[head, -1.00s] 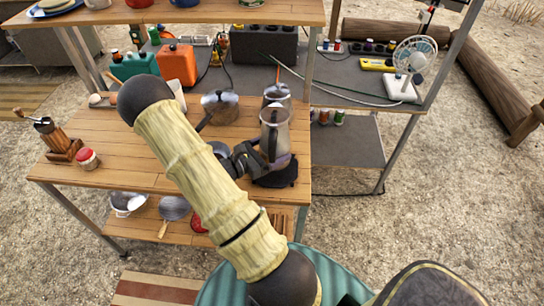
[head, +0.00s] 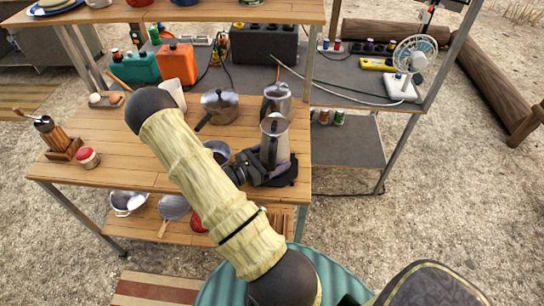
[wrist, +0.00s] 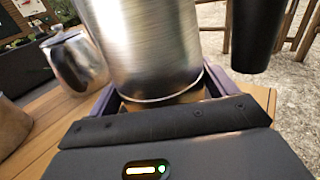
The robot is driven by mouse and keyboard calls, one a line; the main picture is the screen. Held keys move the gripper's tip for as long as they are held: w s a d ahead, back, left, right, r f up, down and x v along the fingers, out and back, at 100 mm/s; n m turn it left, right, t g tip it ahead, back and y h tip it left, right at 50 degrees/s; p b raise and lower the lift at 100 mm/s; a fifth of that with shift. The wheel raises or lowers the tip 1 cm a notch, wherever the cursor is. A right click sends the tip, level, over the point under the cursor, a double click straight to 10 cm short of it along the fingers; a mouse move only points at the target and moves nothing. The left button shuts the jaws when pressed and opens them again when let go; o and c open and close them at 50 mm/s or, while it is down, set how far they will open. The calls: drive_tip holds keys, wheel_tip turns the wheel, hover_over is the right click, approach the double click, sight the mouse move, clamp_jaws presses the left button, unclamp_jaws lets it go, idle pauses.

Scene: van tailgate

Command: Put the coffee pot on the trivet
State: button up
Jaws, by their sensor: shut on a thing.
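The coffee pot (head: 275,138) is a tall metal pot with a dark handle, near the right end of the wooden counter. My gripper (head: 268,166) is shut on its lower body, and the pot stands about upright. In the wrist view the pot's brushed metal body (wrist: 150,45) fills the middle between my fingers (wrist: 158,98), with its black handle on the right. The trivet (head: 291,176) is a dark flat piece at the counter's right front corner, directly below the pot and partly hidden by my gripper. I cannot tell whether the pot's base touches it.
Another metal pot (head: 277,99) stands just behind. A lidded saucepan (head: 220,107) and a small bowl (head: 219,152) are to the left. A grey table (head: 345,95) with a fan (head: 412,58) is at back right.

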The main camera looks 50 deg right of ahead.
drive_tip(key=shift+s+a+f, duration=0.1)
drive_tip(key=shift+f, duration=0.4)
drive_tip(key=o, duration=1.2)
drive_tip(key=shift+f, duration=0.1)
drive_tip(key=shift+c, duration=0.2)
drive_tip(key=shift+r+p, duration=0.3)
drive_tip(key=shift+r, duration=0.3)
drive_tip(key=shift+w+a+r, duration=0.1)
drive_tip(key=shift+w+r, duration=0.1)
drive_tip(key=b+v, duration=0.1)
drive_tip(key=v, duration=1)
drive_tip(key=shift+a+r, duration=0.1)
drive_tip(key=shift+a, duration=0.2)
drive_tip(key=shift+s, duration=0.1)
